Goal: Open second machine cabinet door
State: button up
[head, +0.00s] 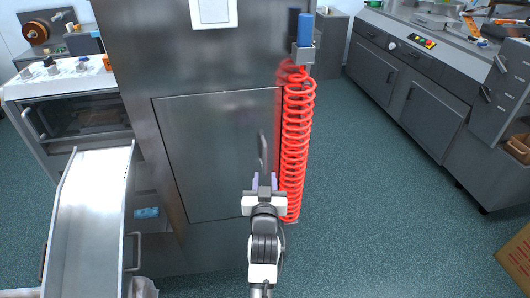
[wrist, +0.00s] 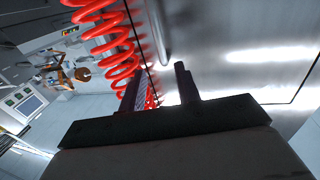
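A grey metal cabinet door (head: 215,150) is closed on the tall machine body in the middle of the head view. Its upright bar handle (head: 262,150) is near the door's right edge. My gripper (head: 264,182) appears just below the handle in the head view, its fingers apart and empty. In the wrist view, the two dark fingers (wrist: 160,85) point at the shiny door (wrist: 240,60), with a metal bar that looks like the handle (wrist: 160,35) beyond them. The fingers are not around the handle. The exact distance to it is unclear.
A red coiled hose (head: 296,140) hangs close to the door's right edge, under a blue-topped fitting (head: 304,40). A metal chute (head: 90,220) stands at the left. Grey counters with cabinets (head: 410,90) line the right. Green floor (head: 370,220) is open between; a cardboard box (head: 518,255) lies lower right.

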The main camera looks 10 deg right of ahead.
aim_at(265, 155)
jog(key=w+p, duration=0.1)
jog(key=w, duration=0.2)
jog(key=w+d+p, duration=0.1)
jog(key=w, duration=0.3)
jog(key=w+d+p, duration=0.1)
jog(key=w, duration=0.3)
jog(key=shift+w+d+r, duration=0.1)
jog(key=shift+w, duration=0.1)
grip_shut()
